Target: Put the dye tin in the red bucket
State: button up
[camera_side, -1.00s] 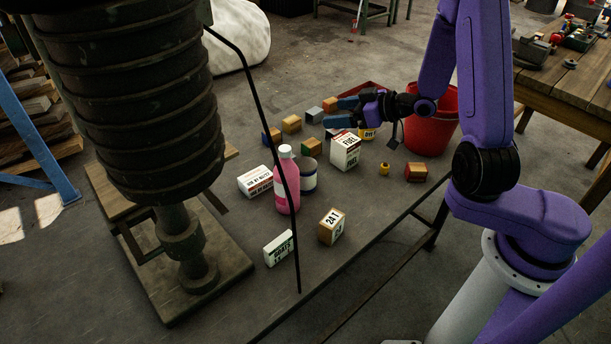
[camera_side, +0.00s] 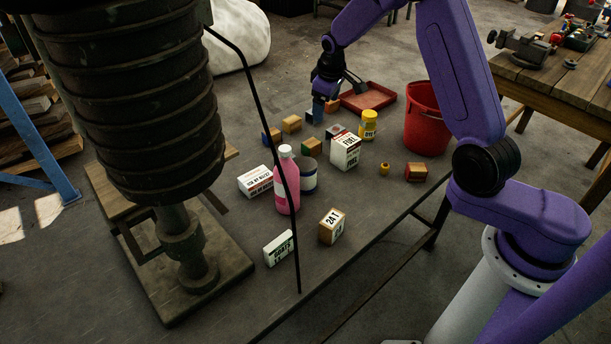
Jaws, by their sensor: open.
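The dye tin (camera_side: 368,124) is a small yellow tin with a label and a pale lid. It stands upright on the table, behind and right of the white FUEL box. The red bucket (camera_side: 427,128) stands to the right of the tin, apart from it, and looks empty as far as its opening shows.
A shallow red tray (camera_side: 380,97) lies behind the tin. The FUEL box (camera_side: 345,152) stands in front of it. Several small blocks, a pink bottle (camera_side: 287,182), a blue-and-white can (camera_side: 307,176) and labelled boxes crowd the left. A small yellow piece (camera_side: 384,168) lies nearer the front edge.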

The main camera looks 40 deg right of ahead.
jog(key=s+a+r+g+y, duration=0.1)
jog(key=a+r+g+y, duration=0.15)
jog(key=a, duration=0.45)
send_over(305, 163)
notch_tip(305, 163, down, 4)
jog(key=shift+n+h, duration=0.35)
jog(key=shift+n, duration=0.05)
jog(key=f, duration=1.2)
jog(key=shift+s+d+f, duration=0.2)
jog(key=shift+f, duration=0.05)
jog(key=shift+w+a+f, duration=0.15)
jog(key=shift+f, duration=2.55)
jog(key=c, duration=1.2)
jog(key=shift+r, duration=0.1)
